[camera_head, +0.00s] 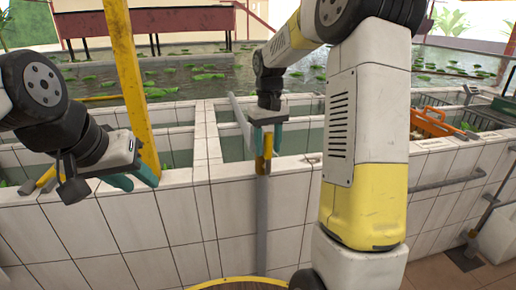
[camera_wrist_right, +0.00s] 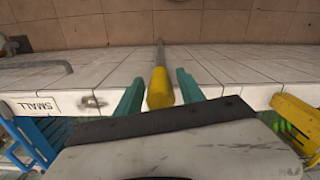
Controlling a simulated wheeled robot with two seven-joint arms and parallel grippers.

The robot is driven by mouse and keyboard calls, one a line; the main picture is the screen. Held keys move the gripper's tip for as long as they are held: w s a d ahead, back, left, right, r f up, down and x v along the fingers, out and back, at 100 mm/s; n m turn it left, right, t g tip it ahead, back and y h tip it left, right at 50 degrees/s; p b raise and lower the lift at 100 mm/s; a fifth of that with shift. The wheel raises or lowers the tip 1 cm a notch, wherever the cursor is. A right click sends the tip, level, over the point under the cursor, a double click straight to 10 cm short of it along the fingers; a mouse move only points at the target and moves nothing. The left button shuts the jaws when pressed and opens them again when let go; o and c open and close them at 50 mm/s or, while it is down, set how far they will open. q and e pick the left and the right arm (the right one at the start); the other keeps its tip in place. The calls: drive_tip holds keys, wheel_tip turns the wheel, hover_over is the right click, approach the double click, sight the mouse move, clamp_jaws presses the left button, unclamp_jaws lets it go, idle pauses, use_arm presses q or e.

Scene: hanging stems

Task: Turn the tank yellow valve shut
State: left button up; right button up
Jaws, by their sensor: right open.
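The yellow valve handle (camera_head: 263,160) stands at the top of the white tiled tank wall, above a grey pipe (camera_head: 262,225) that runs down its face. My right gripper (camera_head: 267,140) is over it from above. In the right wrist view the yellow handle (camera_wrist_right: 160,88) lies between the two teal fingers of my right gripper (camera_wrist_right: 160,92), with a gap on each side. The right gripper is open around the handle and not closed on it. My left gripper (camera_head: 132,179) is at the left by the wall top, its teal fingertips apart, with nothing seen between them.
An orange basket (camera_head: 432,123) sits on the tank edge at the right. A yellow post (camera_head: 128,85) rises behind my left gripper. In the right wrist view a blue crate (camera_wrist_right: 35,140), a yellow crate (camera_wrist_right: 297,122) and a "SMALL" label (camera_wrist_right: 38,107) flank the gripper. Grey pipes line the right wall.

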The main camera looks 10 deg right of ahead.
drive_tip(key=shift+f, duration=0.95)
clamp_jaws()
idle(0.7)
